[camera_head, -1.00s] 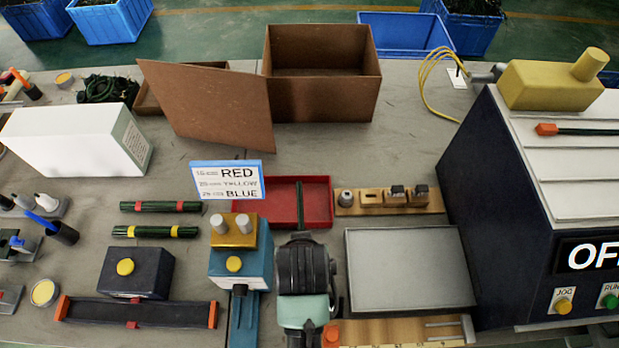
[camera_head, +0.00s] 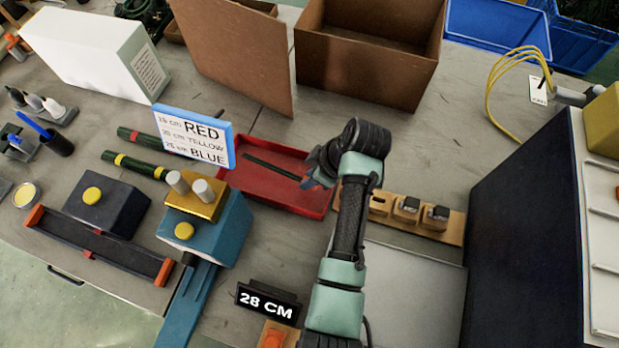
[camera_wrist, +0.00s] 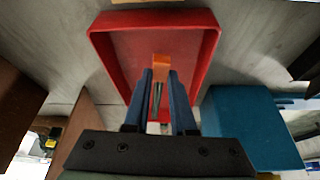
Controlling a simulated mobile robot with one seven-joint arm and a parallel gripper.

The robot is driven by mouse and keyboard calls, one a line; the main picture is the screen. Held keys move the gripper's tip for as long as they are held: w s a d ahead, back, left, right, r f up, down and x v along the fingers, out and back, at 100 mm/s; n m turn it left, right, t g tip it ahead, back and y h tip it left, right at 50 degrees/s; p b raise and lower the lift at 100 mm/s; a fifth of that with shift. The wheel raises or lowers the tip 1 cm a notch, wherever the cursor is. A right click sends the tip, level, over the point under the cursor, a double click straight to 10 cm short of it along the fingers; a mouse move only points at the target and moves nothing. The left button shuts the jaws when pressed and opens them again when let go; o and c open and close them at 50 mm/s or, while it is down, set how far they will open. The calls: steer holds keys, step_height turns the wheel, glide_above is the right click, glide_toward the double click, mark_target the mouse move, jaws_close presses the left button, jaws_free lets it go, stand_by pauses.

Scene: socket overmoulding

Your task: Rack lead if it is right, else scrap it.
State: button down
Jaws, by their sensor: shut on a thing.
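A slim dark green lead (camera_head: 272,167) shows over the red tray (camera_head: 318,208) in the head view, its right end at my gripper (camera_head: 316,172). In the wrist view, my gripper (camera_wrist: 160,78) points into the red tray (camera_wrist: 210,50) with its blue fingers close together on a narrow dark greenish strip, which looks like this lead. A small orange piece (camera_wrist: 160,66) shows at the fingertips. I cannot tell whether the lead touches the tray floor. A sign (camera_head: 195,137) lists lengths for RED, YELLOW and BLUE. A black display (camera_head: 267,302) reads 28 CM.
Banded green bundles (camera_head: 140,166) lie left of the sign. A blue press (camera_head: 208,228) stands left of my arm. A wooden socket strip (camera_head: 425,218) and grey plate (camera_head: 420,285) lie to the right, beside a dark machine (camera_head: 525,230). Brown boxes (camera_head: 365,60) stand behind.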

steer(key=shift+w+f+n+g, duration=0.3)
steer(key=shift+w+n, duration=0.15)
steer(key=shift+n, duration=0.15)
steer(key=shift+r, duration=0.1)
steer(key=shift+f+b, duration=1.1)
steer(key=shift+f, duration=0.45)
steer(key=c, duration=0.7)
jaws_free()
steer(key=shift+o, duration=0.2)
